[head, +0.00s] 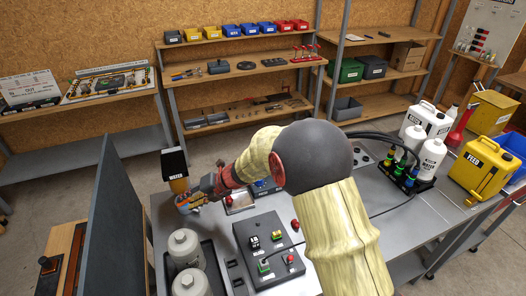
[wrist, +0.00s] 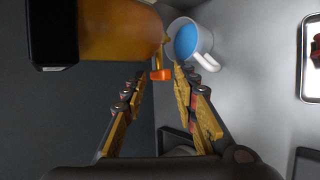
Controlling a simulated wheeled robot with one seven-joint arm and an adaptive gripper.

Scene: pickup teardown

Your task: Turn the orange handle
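The small orange handle (wrist: 161,74) sits on a tap below an amber container (wrist: 120,32) with a black end. In the wrist view the handle lies between the fingertips of my gripper (wrist: 159,80). The fingers are open, with a gap visible on the handle's left; whether the right finger touches it I cannot tell. A white mug (wrist: 206,62) with blue inside is just beyond the right fingertip. In the head view the container (head: 178,185) stands at the bench's left corner, with my gripper (head: 188,203) beside it; the handle cannot be made out there.
A dark upright panel (head: 110,220) stands left of the bench. Grey-white bottles (head: 186,250) stand in a tray at the near left. A dark control box (head: 268,245) with buttons lies right of them. White bottles (head: 432,155) and a yellow jug (head: 480,170) are far right.

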